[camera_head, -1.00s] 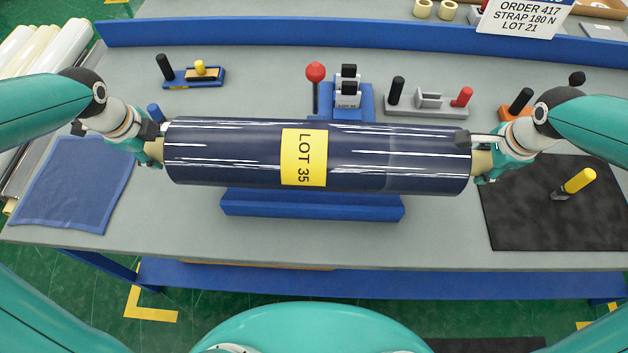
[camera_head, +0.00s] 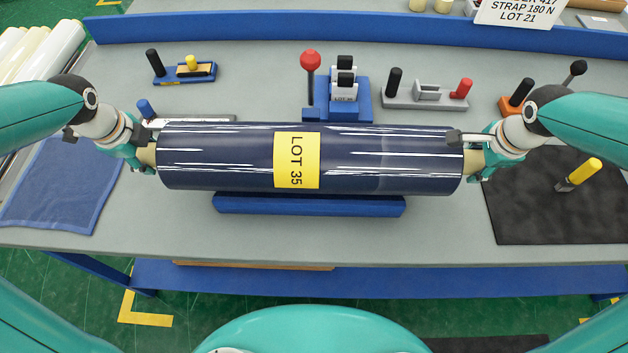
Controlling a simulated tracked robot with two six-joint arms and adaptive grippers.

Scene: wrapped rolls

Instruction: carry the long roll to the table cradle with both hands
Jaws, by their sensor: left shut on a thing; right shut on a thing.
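The long roll (camera_head: 365,160) is wrapped in shiny dark blue film and has a yellow "LOT 35" label (camera_head: 297,160). It lies level across the middle of the head view. My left gripper (camera_head: 148,157) is shut on the roll's left end, at the pale core. My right gripper (camera_head: 474,160) is shut on its right end. The blue table cradle (camera_head: 310,206) shows below the roll in the picture, its rear part hidden by it. I cannot tell whether the roll touches the cradle.
Behind the roll stand a blue device with a red knob (camera_head: 310,61), a grey tool stand (camera_head: 428,94) and a small blue tray (camera_head: 183,72). A blue cloth (camera_head: 65,188) lies left. A black mat (camera_head: 545,205) with a yellow-handled tool (camera_head: 580,174) lies right.

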